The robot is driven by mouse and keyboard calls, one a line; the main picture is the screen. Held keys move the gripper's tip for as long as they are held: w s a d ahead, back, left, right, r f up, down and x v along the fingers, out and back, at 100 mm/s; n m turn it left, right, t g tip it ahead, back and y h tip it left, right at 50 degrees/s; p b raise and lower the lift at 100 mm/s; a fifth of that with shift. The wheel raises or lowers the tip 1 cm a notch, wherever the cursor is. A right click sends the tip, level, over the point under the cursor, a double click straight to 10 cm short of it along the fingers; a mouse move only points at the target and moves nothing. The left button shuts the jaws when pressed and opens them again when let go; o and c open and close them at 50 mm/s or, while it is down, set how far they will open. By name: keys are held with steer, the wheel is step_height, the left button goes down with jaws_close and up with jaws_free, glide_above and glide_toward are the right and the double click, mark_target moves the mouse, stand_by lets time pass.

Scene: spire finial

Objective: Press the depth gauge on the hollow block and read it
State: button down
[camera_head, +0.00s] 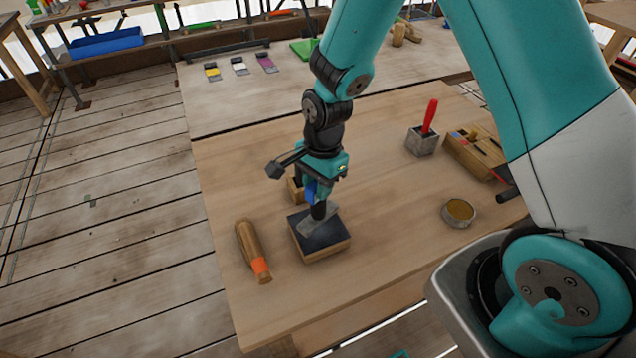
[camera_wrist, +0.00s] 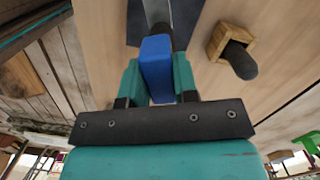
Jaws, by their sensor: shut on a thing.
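My gripper (camera_head: 318,190) is shut on a tool with a blue body (camera_wrist: 157,65). A black neck and a flat grey plate (camera_head: 318,221) reach down from it. The plate is over the dark top of a square wooden-sided block (camera_head: 322,250) and appears to touch it, though the exact contact cannot be told. I cannot tell for sure that this tool is the depth gauge; no readout shows. A small hollow wooden block (camera_wrist: 211,46), with a dark cylinder standing out of its opening, shows beside the tool in the wrist view. In the head view it is partly hidden behind my gripper.
A wooden-handled tool with an orange band (camera_head: 253,252) lies left of the dark-topped block. A round tin (camera_head: 459,212), a grey holder (camera_head: 422,143) with a red-handled tool and a wooden box (camera_head: 470,152) stand on the right. The tabletop (camera_head: 250,180) is clear at the left.

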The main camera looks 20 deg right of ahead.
steer(key=shift+f, duration=0.25)
steer(key=shift+f+b, duration=0.95)
steer(key=shift+f, duration=0.3)
stand_by(0.8)
step_height(320, 180, up, 5)
steer(key=p, duration=0.4)
stand_by(0.3)
steer(key=shift+f, duration=0.1)
stand_by(1.0)
steer(key=shift+f+b, duration=1.5)
steer(key=shift+f, duration=0.7)
